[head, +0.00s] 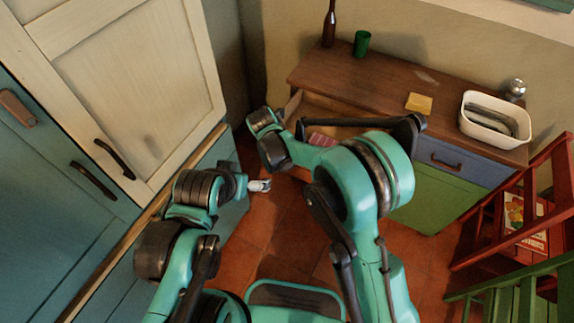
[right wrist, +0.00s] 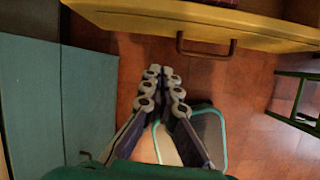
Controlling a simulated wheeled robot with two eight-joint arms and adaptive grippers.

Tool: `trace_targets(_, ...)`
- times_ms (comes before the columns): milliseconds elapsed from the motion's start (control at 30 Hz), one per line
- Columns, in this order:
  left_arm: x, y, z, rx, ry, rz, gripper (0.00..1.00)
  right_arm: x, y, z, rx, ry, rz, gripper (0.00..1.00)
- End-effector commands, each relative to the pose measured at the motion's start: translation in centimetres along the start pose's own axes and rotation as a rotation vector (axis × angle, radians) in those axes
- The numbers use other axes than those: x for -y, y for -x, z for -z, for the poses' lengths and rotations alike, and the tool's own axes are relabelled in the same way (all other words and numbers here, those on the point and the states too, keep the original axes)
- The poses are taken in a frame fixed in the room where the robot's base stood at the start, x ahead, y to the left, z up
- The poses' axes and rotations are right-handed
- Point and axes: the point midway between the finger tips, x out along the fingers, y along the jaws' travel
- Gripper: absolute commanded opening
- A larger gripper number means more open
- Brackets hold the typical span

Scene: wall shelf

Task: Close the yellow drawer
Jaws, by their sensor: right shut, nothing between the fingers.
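The yellow drawer (right wrist: 120,15) shows its front and brown handle (right wrist: 205,48) along the top of the right wrist view. In the head view the drawer (head: 300,104) stands open under the brown dresser top, partly hidden by my right arm, with something reddish (head: 322,139) inside. My right gripper (right wrist: 160,70) is shut and empty, its fingertips below and left of the handle, apart from it in the picture. Its fingers are hidden in the head view. My left gripper (head: 260,185) is over the floor, left of the drawer; its finger opening is too small to tell.
On the dresser (head: 350,82) stand a brown bottle (head: 329,27), a green cup (head: 362,44), a yellow item (head: 419,102), a white bin (head: 495,125) and a metallic object (head: 516,89). Teal and cream cabinets (head: 135,80) line the left. A red rack (head: 520,215) and green frame (head: 510,298) stand right.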

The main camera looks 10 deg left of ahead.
Motion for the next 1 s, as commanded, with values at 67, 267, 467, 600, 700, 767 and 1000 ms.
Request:
trace_targets(67,0.0,0.1,0.1,0.000,0.000,0.000,0.97,-0.8,-0.8,0.7,0.002,0.066,0.006,0.00)
trace_targets(267,0.0,-0.6,-0.4,0.000,0.000,0.000,0.97,-1.1,-2.7,1.1,0.002,0.103,0.011,0.00)
trace_targets(467,0.0,-2.4,-1.7,0.000,0.000,0.000,0.97,-1.0,-6.7,1.1,0.002,0.100,0.010,0.00)
trace_targets(600,0.0,-3.7,-2.6,0.000,0.000,0.000,0.97,-1.0,-9.8,1.2,0.002,0.099,0.010,0.00)
trace_targets(700,0.0,-4.5,-3.2,0.000,0.000,0.000,0.97,-1.0,-11.7,1.1,0.001,0.098,0.010,0.00)
trace_targets(767,0.0,-4.0,-2.9,0.000,0.000,0.000,0.97,-1.1,-11.8,0.1,0.002,0.097,0.010,0.00)
trace_targets(1000,0.0,-3.5,-2.5,0.000,0.000,0.000,0.97,-1.3,-12.5,-2.4,0.001,0.099,0.010,0.00)
